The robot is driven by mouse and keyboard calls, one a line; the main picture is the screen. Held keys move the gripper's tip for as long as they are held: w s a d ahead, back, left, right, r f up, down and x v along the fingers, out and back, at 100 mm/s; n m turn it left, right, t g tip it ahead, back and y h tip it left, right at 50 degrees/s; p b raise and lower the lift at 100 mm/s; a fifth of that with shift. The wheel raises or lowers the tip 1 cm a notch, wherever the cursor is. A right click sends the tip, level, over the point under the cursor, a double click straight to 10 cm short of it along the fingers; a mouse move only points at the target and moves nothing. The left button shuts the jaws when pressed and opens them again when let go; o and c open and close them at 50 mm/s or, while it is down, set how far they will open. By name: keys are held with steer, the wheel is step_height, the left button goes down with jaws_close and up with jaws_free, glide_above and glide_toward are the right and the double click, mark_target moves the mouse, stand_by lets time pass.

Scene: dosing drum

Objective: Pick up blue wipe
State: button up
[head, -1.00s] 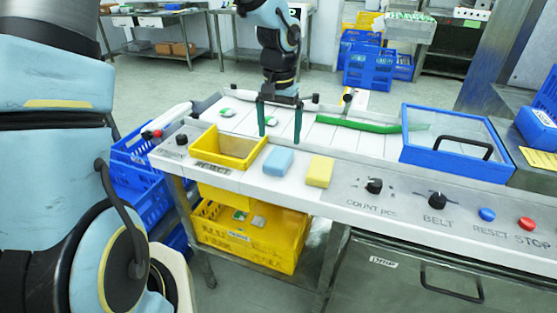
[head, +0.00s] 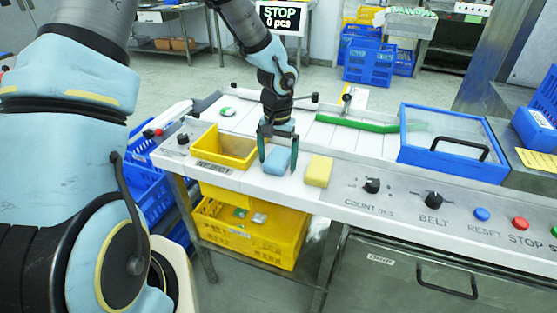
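The blue wipe (head: 277,161) is a small light-blue block lying on the white panel, between the yellow reject bin and a yellow block. My gripper (head: 278,160) points down over it, with one finger to its left and one to its right. The fingers stand apart, with the wipe between them. I cannot tell whether either finger touches the wipe. The wipe rests on the panel, and part of it is hidden behind the fingers.
A yellow block (head: 318,171) lies just right of the wipe. The yellow reject bin (head: 222,147) is just left. A blue-framed clear cover (head: 452,145) is further right, with knobs and buttons along the front. A green strip (head: 357,124) lies behind.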

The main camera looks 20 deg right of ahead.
mark_target(278, 158)
steer(key=c, duration=1.4)
steer(key=shift+o, duration=0.2)
step_height(278, 158, up, 10)
steer(key=b, duration=0.1)
steer(key=shift+b, duration=0.4)
